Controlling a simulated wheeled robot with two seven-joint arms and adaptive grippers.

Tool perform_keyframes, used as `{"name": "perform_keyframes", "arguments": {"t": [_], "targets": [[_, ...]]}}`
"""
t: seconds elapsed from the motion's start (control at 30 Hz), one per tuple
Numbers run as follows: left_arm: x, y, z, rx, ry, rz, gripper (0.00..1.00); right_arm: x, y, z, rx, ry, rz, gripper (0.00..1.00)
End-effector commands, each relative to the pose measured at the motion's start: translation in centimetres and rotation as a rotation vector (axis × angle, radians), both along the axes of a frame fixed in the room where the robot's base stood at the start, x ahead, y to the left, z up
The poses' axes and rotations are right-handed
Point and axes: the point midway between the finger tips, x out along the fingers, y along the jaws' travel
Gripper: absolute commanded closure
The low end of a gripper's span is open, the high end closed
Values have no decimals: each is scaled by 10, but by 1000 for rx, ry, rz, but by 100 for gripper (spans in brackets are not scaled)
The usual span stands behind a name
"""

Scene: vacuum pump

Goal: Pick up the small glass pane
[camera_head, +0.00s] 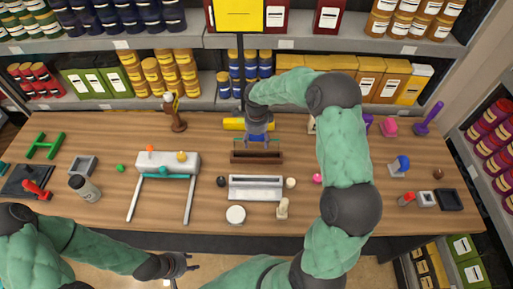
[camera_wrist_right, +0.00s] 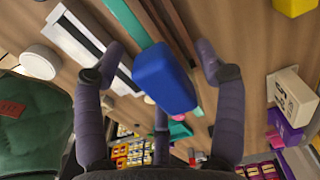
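The small glass pane (camera_head: 272,142) stands upright as a thin teal-edged sheet in a brown slotted holder (camera_head: 257,158) at mid-table. In the right wrist view its edge shows as a teal strip (camera_wrist_right: 136,18) passing behind a blue block (camera_wrist_right: 165,78). My right gripper (camera_head: 258,128) is above the pane, pointing down. Its fingers are spread on either side of the blue block, with visible gaps. Whether the block touches the pane is unclear. My left gripper (camera_head: 187,264) is low at the table's front, off its edge, with fingers apart and empty.
A white slotted holder (camera_head: 256,188) lies in front of the brown one. A grey block on a frame (camera_head: 167,162) stands to the left. A yellow cylinder (camera_head: 236,124) is behind. A white round lid (camera_head: 236,214) and several small objects lie around. Shelves line the back.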

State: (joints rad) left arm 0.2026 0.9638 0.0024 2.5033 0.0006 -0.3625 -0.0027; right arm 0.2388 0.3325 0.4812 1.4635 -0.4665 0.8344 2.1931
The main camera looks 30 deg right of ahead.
Motion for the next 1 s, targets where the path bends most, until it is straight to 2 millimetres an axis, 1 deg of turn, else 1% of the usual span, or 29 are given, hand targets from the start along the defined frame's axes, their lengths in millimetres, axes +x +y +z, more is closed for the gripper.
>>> {"name": "perform_keyframes", "arguments": {"t": [0.03,0.07,0.1,0.17,0.2,0.23,0.53,0.67,0.77,0.83,0.97,1.0], "targets": [[0,0,0,0,0,0,60,0,0,0,0,0,0,46],[0,0,0,0,0,0,60,0,0,0,0,0,0,54],[0,0,0,0,0,0,60,0,0,0,0,0,0,65],[0,0,0,0,0,0,60,0,0,0,0,0,0,82],[0,0,0,0,0,0,60,0,0,0,0,0,0,94],[0,0,0,0,0,0,60,0,0,0,0,0,0,100],[0,0,0,0,0,0,60,0,0,2,0,-1,0,100],[0,0,0,0,0,0,60,1,0,10,-1,-3,-1,100],[0,0,0,0,0,0,60,1,-1,24,-1,-5,-1,100],[0,0,0,0,0,0,60,-1,1,37,-1,-5,0,100],[0,0,-2,0,0,0,60,-18,13,60,-1,-5,1,100],[0,0,-2,0,0,0,60,-23,17,69,-1,-7,1,100]]}}
